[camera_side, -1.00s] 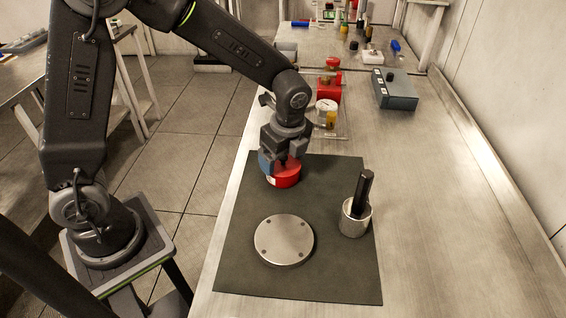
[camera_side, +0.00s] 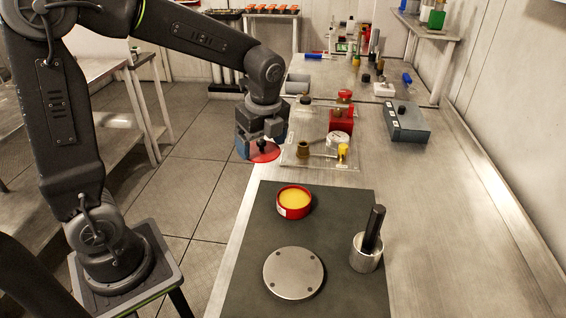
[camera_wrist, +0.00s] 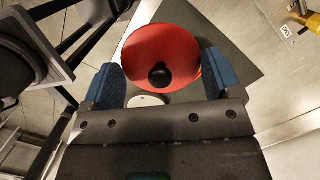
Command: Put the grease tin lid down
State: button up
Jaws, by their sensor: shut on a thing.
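The red grease tin lid (camera_side: 264,153) with a black knob is held in my gripper (camera_side: 262,143). In the side view it hangs in the air at the bench's left edge, left of the clear tray. In the wrist view the lid (camera_wrist: 150,45) fills the space ahead of and between the blue fingers of my gripper (camera_wrist: 162,80). I cannot tell exactly where the fingers grip it. The red grease tin (camera_side: 281,210) stands uncovered on the dark mat (camera_side: 262,228), showing yellow grease, below and right of the lid.
A round metal plate (camera_side: 294,273) and a metal cup (camera_side: 365,256) holding a dark bar are on the mat. A clear tray (camera_side: 315,160) with small fittings lies behind it. A grey box (camera_side: 406,122) stands further right. The bench right of the mat is clear.

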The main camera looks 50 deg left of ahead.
jog(key=a+r, duration=0.1)
jog(key=s+a+r, duration=0.1)
jog(key=a, duration=0.1)
jog(key=w+d+f+m, duration=0.4)
jog(key=w+d, duration=0.4)
jog(key=w, duration=0.5)
send_over(355, 207)
jog(key=shift+m+t, duration=0.3)
notch_tip(355, 207, down, 6)
jog(key=shift+s+f, duration=0.1)
jog(key=shift+s, duration=0.05)
jog(key=shift+d+f, duration=0.2)
jog(key=shift+f, duration=1.9)
jog(key=shift+f, duration=0.1)
jog(key=o, duration=0.7)
jog(key=shift+f, duration=0.1)
